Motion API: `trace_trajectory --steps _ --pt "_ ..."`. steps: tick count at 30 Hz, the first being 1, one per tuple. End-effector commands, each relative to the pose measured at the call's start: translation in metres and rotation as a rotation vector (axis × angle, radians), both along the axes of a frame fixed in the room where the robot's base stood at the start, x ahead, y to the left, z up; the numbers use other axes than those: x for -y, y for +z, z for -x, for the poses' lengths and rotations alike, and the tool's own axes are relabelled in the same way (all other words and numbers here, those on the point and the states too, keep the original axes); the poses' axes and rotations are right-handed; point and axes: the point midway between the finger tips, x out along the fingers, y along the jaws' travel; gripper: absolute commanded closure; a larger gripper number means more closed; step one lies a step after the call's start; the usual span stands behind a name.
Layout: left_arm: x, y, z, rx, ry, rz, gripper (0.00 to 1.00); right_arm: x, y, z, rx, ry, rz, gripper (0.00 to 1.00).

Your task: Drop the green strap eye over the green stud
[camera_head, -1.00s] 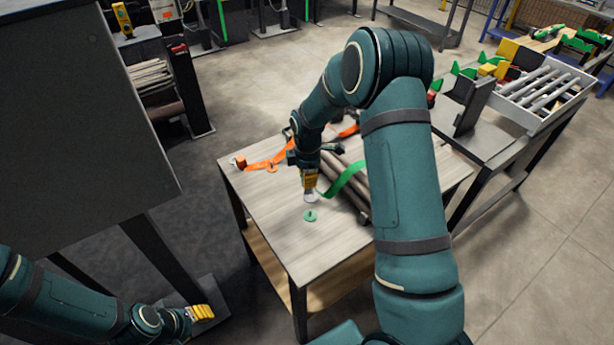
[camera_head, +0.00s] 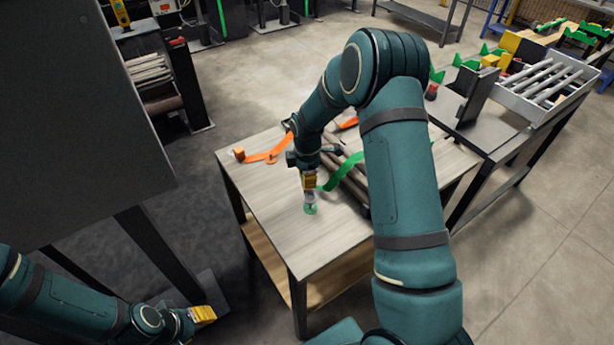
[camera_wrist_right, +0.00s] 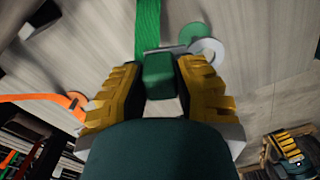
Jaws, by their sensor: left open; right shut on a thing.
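My right gripper (camera_head: 309,186) points down above the table and is shut on the green block (camera_wrist_right: 158,76) at the end of the green strap (camera_head: 344,171). The strap runs from the jaws toward the brown rolls; it also shows in the right wrist view (camera_wrist_right: 148,25). A pale grey ring, the strap eye (camera_wrist_right: 207,52), sits just past the fingertips and overlaps the green disc of the stud (camera_wrist_right: 194,37). In the head view the disc (camera_head: 310,210) is right below the eye. I cannot tell whether the eye is around the stud. My left gripper (camera_head: 203,314) is open and empty, away from the table.
An orange strap (camera_head: 266,157) lies across the table's far left, by an orange block (camera_head: 239,154). Brown rolls (camera_head: 352,185) lie beneath my right arm. The wooden table (camera_head: 270,205) is clear at its front left. A grey bin of rollers (camera_head: 540,88) stands on the right bench.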

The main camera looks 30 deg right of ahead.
Motion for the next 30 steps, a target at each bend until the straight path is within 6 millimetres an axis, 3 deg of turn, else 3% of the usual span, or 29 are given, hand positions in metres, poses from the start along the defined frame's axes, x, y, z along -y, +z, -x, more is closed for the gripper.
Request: trace_trajectory --steps 21,30 --pt "0.001 -0.023 0.006 -0.014 -0.011 0.003 0.53 0.000 -0.033 0.000 0.001 -0.002 -0.001 1.00" --pt "0.001 -0.026 0.007 -0.015 -0.012 0.003 0.53 0.000 -0.038 0.000 0.001 -0.001 -0.001 1.00"
